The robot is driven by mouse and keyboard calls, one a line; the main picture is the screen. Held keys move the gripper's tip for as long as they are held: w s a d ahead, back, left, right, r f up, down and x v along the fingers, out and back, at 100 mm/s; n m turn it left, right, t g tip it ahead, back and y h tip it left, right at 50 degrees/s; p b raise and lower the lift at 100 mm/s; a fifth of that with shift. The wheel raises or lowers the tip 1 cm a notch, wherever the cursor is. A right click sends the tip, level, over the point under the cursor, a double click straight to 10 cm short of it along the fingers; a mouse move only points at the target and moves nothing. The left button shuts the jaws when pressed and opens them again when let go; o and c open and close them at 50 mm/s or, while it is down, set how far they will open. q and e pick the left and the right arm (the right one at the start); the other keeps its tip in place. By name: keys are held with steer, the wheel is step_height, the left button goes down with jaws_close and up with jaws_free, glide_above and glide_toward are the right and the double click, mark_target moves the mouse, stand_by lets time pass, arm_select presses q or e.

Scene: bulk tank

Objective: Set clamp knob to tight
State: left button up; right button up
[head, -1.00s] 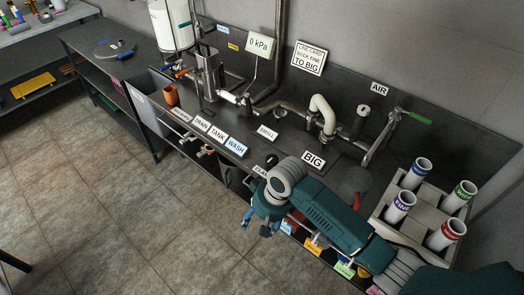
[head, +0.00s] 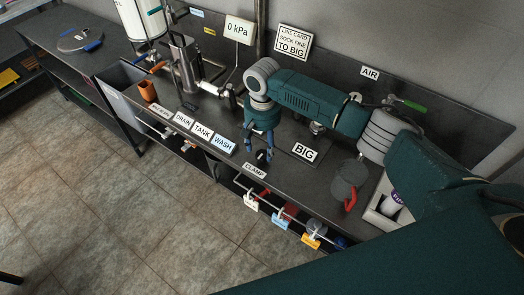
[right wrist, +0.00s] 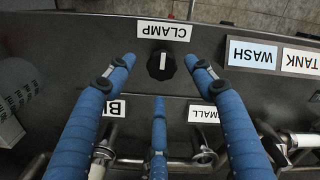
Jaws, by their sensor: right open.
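The clamp knob (head: 261,157) is a small round black knob on the dark bench, just behind the white CLAMP label (head: 255,170). In the right wrist view the knob (right wrist: 162,66) has a white pointer line on it, running straight up and down in the picture toward the CLAMP label (right wrist: 164,31). My right gripper (head: 258,146) hangs over the knob with its blue fingers pointing down. In the right wrist view its fingers are open and spread, one on either side of the knob, and do not appear to touch it. My left gripper is out of view.
DRAIN, TANK and WASH labels (head: 203,131) line the bench front to the left. The BIG label (head: 304,153) lies to the right, with pipes behind. A grey round part with a red handle (head: 350,198) is farther right. Colored tags hang below the front edge.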

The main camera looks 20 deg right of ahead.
mark_target(262, 155)
step_height(262, 155, down, 4)
steer(key=shift+f, duration=0.25)
steer(key=shift+c, duration=0.2)
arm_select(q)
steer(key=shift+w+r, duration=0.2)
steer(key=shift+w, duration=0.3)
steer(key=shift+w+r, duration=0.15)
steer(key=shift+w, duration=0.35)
arm_select(e)
steer(key=shift+f, duration=0.1)
steer(key=c, duration=1.1)
